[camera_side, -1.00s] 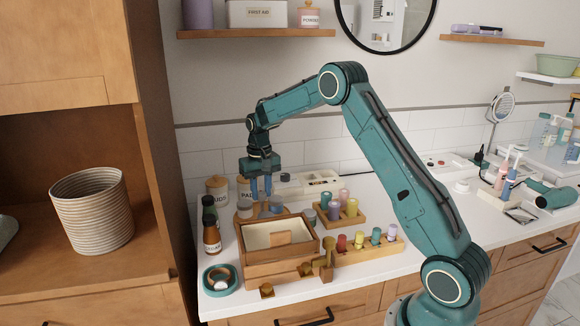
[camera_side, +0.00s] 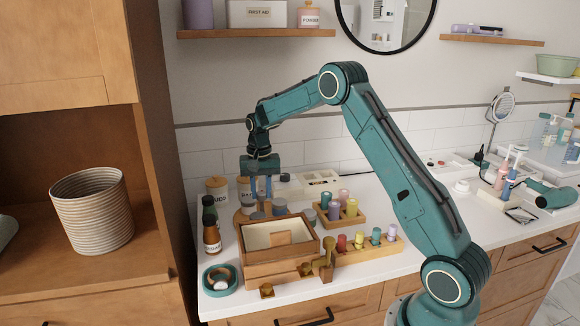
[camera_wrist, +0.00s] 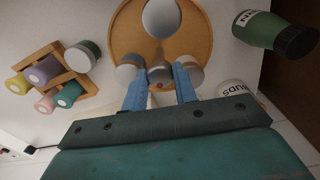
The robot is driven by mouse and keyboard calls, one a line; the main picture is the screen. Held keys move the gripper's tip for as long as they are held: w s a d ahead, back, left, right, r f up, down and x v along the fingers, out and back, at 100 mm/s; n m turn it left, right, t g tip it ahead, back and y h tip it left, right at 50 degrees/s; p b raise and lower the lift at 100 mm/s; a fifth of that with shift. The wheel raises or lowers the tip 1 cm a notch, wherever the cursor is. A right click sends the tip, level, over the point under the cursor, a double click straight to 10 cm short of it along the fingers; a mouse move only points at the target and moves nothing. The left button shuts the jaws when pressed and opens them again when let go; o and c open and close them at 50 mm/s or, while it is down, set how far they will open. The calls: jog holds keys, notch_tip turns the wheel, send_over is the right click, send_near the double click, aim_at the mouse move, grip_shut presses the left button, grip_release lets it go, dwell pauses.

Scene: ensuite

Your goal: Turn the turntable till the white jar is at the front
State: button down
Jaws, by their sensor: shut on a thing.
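The turntable is a round wooden disc (camera_wrist: 122,38), seen from above in the wrist view. In the side view its edge (camera_side: 241,217) shows behind the wooden box. A broad pale round top (camera_wrist: 161,18) sits toward its far side in the wrist view. I cannot tell which is the white jar. The gripper (camera_side: 261,197) also shows in the side view, where the box hides the turntable's front.
The open wooden box (camera_side: 277,263) stands just in front. A rack of coloured bottles (camera_side: 352,220) is right. Bare counter (camera_side: 350,285) shows at the front.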

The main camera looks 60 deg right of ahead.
jog(key=shift+m, duration=2)
jog(key=shift+r+m, duration=0.1)
jog(key=shift+m, duration=5.4)
jog(key=c, duration=1.1)
grip_release()
jog(key=shift+r, duration=0.1)
